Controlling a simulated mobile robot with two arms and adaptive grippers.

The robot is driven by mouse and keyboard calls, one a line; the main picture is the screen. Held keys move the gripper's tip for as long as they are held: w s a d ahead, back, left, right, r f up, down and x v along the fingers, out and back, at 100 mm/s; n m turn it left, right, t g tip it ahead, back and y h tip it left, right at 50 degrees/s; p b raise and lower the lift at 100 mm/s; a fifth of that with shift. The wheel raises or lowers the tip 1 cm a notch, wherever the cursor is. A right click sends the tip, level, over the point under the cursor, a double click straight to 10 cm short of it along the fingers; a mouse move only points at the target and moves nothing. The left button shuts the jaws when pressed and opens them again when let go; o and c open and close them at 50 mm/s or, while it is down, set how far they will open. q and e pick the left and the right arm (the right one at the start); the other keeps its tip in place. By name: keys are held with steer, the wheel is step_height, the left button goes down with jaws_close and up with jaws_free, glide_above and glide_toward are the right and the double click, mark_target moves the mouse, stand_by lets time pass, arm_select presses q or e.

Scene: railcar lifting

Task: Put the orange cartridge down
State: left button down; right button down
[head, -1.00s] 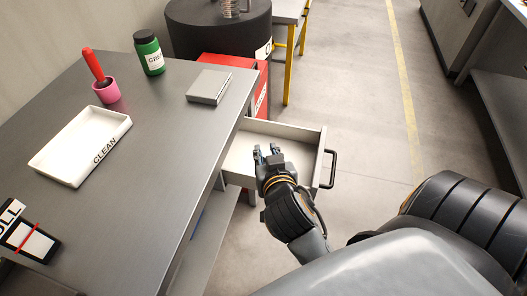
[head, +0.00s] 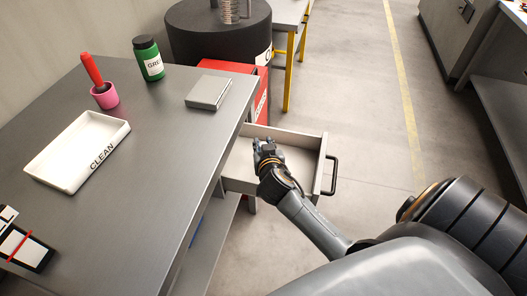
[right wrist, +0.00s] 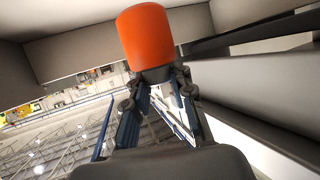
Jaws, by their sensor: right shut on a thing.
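The orange cartridge (right wrist: 146,38) has a dark base and shows large in the right wrist view, between my right fingertips (right wrist: 156,86). My right gripper is shut on it. In the head view my right gripper (head: 264,149) is over the open, pale drawer (head: 300,163) at the end of the workbench. The cartridge cannot be made out in the head view. I cannot tell whether it touches the drawer floor. My left gripper is not in view.
The workbench (head: 150,185) holds a white CLEAN tray (head: 58,180), a pink cup (head: 105,98) with a red-handled tool, a green jar (head: 148,58) and a grey box (head: 208,92). A red cabinet (head: 262,92) stands behind the drawer. The drawer handle (head: 331,176) juts right.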

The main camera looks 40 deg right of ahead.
steer(key=shift+w+f, duration=0.15)
steer(key=shift+f, duration=1.6)
steer(key=shift+f, duration=0.1)
steer(key=c, duration=1.1)
jaws_free()
steer(key=shift+c, duration=0.2)
steer(key=v, duration=1.2)
